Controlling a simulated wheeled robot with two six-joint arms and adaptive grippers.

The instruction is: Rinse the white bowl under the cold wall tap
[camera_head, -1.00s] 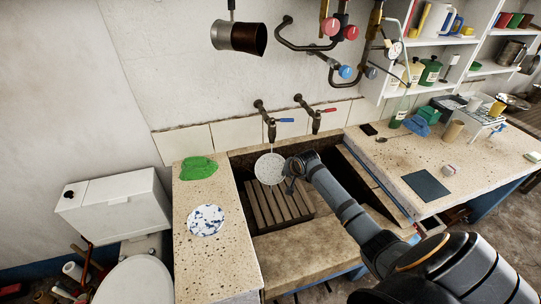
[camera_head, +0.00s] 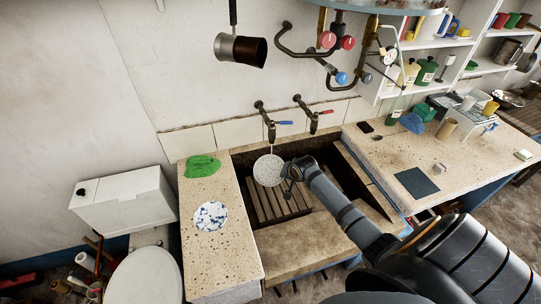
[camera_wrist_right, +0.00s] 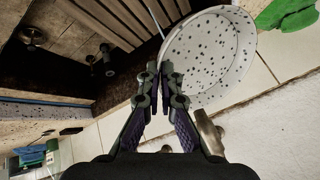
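The white bowl (camera_head: 268,170) with dark specks is held over the stone trough, tilted with its inside showing. My right gripper (camera_head: 291,171) is shut on its rim. In the right wrist view the fingers (camera_wrist_right: 165,72) meet at the edge of the speckled bowl (camera_wrist_right: 210,55). The blue-handled wall tap (camera_head: 271,128) is just above the bowl. A thin pale line runs from its spout toward the bowl and looks like water. A metal tap part (camera_wrist_right: 208,132) shows close beside the fingers in the wrist view. My left gripper is not in view.
A red-handled tap (camera_head: 314,121) is close right of the blue one. The trough (camera_head: 292,255) has a slatted wooden rack (camera_head: 284,204) inside. A green cloth (camera_head: 202,166) and a blue-and-white plate (camera_head: 210,216) lie on the left ledge. Pipes and a hanging pot (camera_head: 240,48) are above.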

